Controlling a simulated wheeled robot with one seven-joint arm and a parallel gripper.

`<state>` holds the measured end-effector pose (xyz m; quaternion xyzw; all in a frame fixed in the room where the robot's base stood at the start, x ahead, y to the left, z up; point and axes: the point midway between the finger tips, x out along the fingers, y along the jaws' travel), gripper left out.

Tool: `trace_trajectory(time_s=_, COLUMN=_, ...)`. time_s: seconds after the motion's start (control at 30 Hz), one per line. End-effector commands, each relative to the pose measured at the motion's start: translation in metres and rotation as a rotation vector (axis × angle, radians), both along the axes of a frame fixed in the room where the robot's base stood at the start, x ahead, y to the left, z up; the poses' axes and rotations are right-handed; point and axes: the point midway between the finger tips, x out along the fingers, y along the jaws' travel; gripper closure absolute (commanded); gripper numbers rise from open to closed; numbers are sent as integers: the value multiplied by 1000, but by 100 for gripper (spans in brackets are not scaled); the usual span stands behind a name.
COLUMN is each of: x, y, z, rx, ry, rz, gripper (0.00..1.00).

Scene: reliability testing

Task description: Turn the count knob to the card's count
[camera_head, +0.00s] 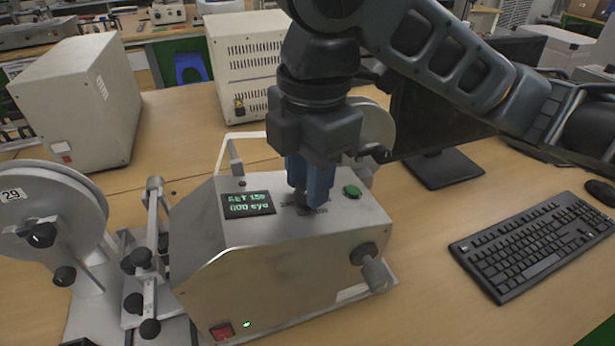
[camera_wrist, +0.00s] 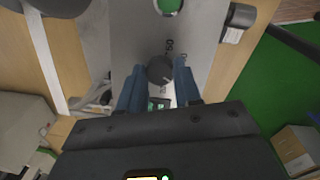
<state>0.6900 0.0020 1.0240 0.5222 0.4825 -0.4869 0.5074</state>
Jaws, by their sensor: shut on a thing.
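The count knob (camera_wrist: 159,70) is a dark round knob on the sloped top panel of the metal test machine (camera_head: 270,275). My gripper (camera_head: 309,194) points down at the panel with its blue fingers shut on the knob. In the wrist view the fingers (camera_wrist: 158,86) are on either side of it, and a printed "50" shows beside it. In the head view the fingers mostly hide the knob and its scale. The green-lit display (camera_head: 248,204) seems to read "SET 150" over "000 cyc"; its last digit is blurred. I cannot make out a count card.
A green button (camera_head: 352,191) is right of the knob. A crank handle (camera_head: 372,268) sticks out of the machine's right front. A reel tagged "29" (camera_head: 55,212) stands left. A keyboard (camera_head: 535,243) lies right, a monitor behind it. Beige boxes (camera_head: 80,100) stand behind.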

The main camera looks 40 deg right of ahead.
Motion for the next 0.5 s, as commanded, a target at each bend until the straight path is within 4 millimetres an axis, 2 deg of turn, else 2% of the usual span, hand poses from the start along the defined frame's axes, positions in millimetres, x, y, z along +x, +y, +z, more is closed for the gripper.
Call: trace_trajectory(time_s=0.5, x=-2, y=-1, z=-3, rx=-31, ry=-99, rz=479, gripper=97)
